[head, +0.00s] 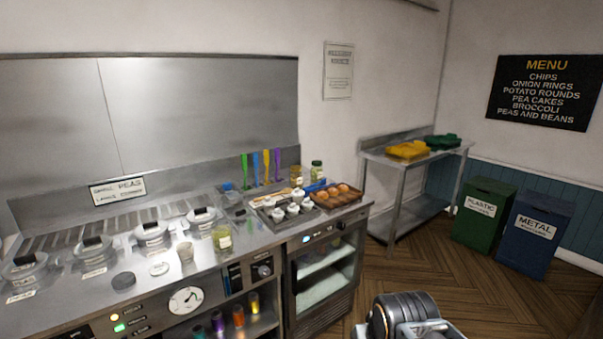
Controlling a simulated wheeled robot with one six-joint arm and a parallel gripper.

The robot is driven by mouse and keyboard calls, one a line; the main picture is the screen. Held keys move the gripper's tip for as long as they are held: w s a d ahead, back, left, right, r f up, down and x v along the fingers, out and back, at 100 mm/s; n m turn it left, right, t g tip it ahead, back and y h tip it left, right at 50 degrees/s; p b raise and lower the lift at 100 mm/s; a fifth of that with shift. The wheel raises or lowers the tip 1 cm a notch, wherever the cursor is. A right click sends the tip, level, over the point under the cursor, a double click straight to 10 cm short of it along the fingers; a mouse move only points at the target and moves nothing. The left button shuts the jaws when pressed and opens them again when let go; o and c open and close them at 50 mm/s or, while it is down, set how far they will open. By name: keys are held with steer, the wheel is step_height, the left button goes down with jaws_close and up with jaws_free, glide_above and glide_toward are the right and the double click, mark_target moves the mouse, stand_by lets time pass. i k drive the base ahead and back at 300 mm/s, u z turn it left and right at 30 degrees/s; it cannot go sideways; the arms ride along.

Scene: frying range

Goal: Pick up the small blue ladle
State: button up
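Several coloured utensil handles stand upright at the back of the steel counter, green, yellow, blue and purple. Part of my arm shows at the bottom edge, well in front of the counter. My gripper's fingers do not show.
A tray of white pots (287,212) and a tray of round brown items (338,194) stand in front of the handles. Jars and lidded pans line the counter (140,282). A side table (376,155) and green (484,213) and blue bins (535,235) stand right. Wooden floor (440,265) is clear.

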mark_target(255, 157)
steer(key=z, duration=0.25)
steer(key=i, duration=1)
steer(key=u, duration=0.65)
steer(key=i, duration=0.9)
steer(key=u, duration=0.9)
steer(key=i, duration=0.2)
steer(key=u, duration=0.2)
